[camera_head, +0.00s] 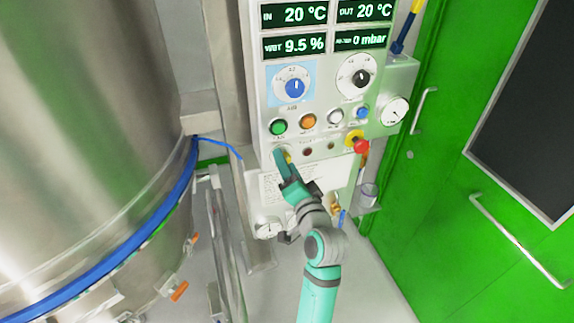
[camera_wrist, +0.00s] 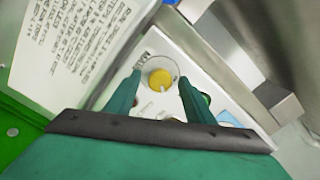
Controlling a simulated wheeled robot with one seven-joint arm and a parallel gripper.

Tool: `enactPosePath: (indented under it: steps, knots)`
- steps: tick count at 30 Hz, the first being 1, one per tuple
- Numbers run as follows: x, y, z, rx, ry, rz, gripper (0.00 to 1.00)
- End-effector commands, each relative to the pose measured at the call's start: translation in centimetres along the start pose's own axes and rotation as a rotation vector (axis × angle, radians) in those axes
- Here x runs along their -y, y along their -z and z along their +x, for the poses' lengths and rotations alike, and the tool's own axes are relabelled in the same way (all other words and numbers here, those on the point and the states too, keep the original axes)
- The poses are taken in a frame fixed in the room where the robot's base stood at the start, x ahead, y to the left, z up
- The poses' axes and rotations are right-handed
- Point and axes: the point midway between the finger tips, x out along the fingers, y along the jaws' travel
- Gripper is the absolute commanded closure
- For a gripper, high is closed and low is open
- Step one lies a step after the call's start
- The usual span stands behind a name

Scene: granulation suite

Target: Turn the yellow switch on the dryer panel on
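The dryer panel (camera_head: 325,75) is a pale upright box with displays, knobs and buttons. The yellow switch (camera_wrist: 160,79) is a round knob on a pale dial plate, with a light mark toward the lower edge of the wrist view. In the head view, only a bit of yellow (camera_head: 288,158) shows beside my teal finger. My gripper (camera_head: 284,155) is at the panel's lower left, below the green button. In the wrist view my gripper (camera_wrist: 159,80) is open, one finger on either side of the switch. I cannot tell whether the fingers touch it.
Above my gripper are a green button (camera_head: 278,127), an orange button (camera_head: 308,121) and a blue dial (camera_head: 295,88). A red emergency knob (camera_head: 361,147) sits to the right. A large steel vessel (camera_head: 85,120) stands left, a green door (camera_head: 460,200) right.

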Motion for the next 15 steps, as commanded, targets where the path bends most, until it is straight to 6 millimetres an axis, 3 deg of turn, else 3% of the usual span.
enactPosePath:
  steps: [9,15]
  knots:
    - [0.0,0.1,-0.2,-0.002,0.0,-0.001,0.52]
    - [-0.1,0.1,-2.5,-0.004,-0.001,-0.002,0.52]
